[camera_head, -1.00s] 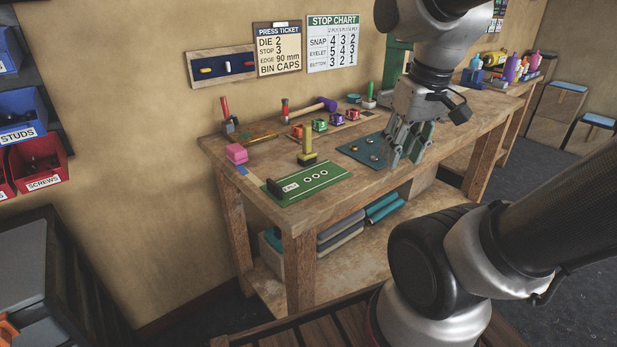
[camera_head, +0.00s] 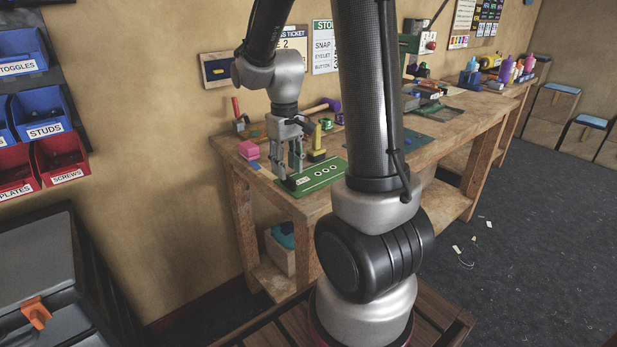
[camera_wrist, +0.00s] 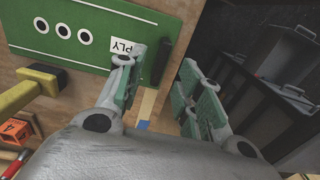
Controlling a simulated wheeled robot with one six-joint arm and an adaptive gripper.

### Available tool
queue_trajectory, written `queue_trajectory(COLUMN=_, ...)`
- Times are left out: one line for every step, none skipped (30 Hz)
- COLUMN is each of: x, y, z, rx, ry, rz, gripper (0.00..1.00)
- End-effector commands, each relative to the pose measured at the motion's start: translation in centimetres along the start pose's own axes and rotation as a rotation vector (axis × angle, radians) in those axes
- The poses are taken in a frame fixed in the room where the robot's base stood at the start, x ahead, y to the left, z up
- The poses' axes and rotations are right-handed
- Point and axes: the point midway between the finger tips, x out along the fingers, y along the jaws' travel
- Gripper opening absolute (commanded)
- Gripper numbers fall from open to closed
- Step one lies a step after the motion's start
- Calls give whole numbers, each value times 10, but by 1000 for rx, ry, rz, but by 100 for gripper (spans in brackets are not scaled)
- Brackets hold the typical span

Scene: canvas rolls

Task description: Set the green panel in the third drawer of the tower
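The green panel (camera_head: 322,174) lies flat on the workbench near its front left edge. It has several white-ringed holes, a white label and a black bar at its left end. In the wrist view the panel (camera_wrist: 85,22) fills the upper left, with the black bar (camera_wrist: 164,60) at its end. My gripper (camera_head: 290,170) points down over that end, its fingers apart on either side of the bar's line. In the wrist view the gripper (camera_wrist: 160,72) is open and holds nothing. Whether a finger touches the panel cannot be told. No tower of drawers is clearly identifiable.
A grey cabinet (camera_head: 40,260) with an orange clip (camera_head: 36,312) is at lower left. Bins (camera_head: 45,112) hang on the left wall. A dark handled unit (camera_wrist: 262,80) shows right in the wrist view.

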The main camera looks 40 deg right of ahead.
Motion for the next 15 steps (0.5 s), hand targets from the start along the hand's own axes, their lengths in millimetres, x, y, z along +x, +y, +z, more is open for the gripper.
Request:
queue_trajectory(x=8, y=-1, z=1, rx=0, ry=-4, rz=-1, gripper=36)
queue_trajectory(x=14, y=-1, z=2, rx=0, ry=-5, rz=-1, gripper=36)
queue_trajectory(x=20, y=-1, z=2, rx=0, ry=-4, rz=-1, gripper=36)
queue_trajectory(x=25, y=-1, z=2, rx=0, ry=-5, rz=-1, gripper=36)
queue_trajectory(x=29, y=-1, z=2, rx=0, ry=-4, rz=0, gripper=36)
queue_trajectory(x=34, y=-1, z=2, rx=0, ry=-5, rz=-1, gripper=36)
queue_trajectory(x=37, y=-1, z=2, rx=0, ry=-3, rz=0, gripper=36)
queue_trajectory(x=39, y=-1, z=1, rx=0, ry=-2, rz=0, gripper=36)
queue_trajectory(x=41, y=-1, z=1, rx=0, ry=-1, rz=0, gripper=36)
queue_trajectory(x=42, y=-1, z=1, rx=0, ry=-1, rz=0, gripper=36)
queue_trajectory(x=42, y=-1, z=1, rx=0, ry=0, rz=0, gripper=36)
queue_trajectory(x=42, y=-1, z=1, rx=0, ry=0, rz=0, gripper=36)
queue_trajectory(x=42, y=-1, z=1, rx=0, ry=0, rz=0, gripper=36)
queue_trajectory(x=42, y=-1, z=1, rx=0, ry=0, rz=0, gripper=36)
queue_trajectory(x=42, y=-1, z=1, rx=0, ry=0, rz=0, gripper=36)
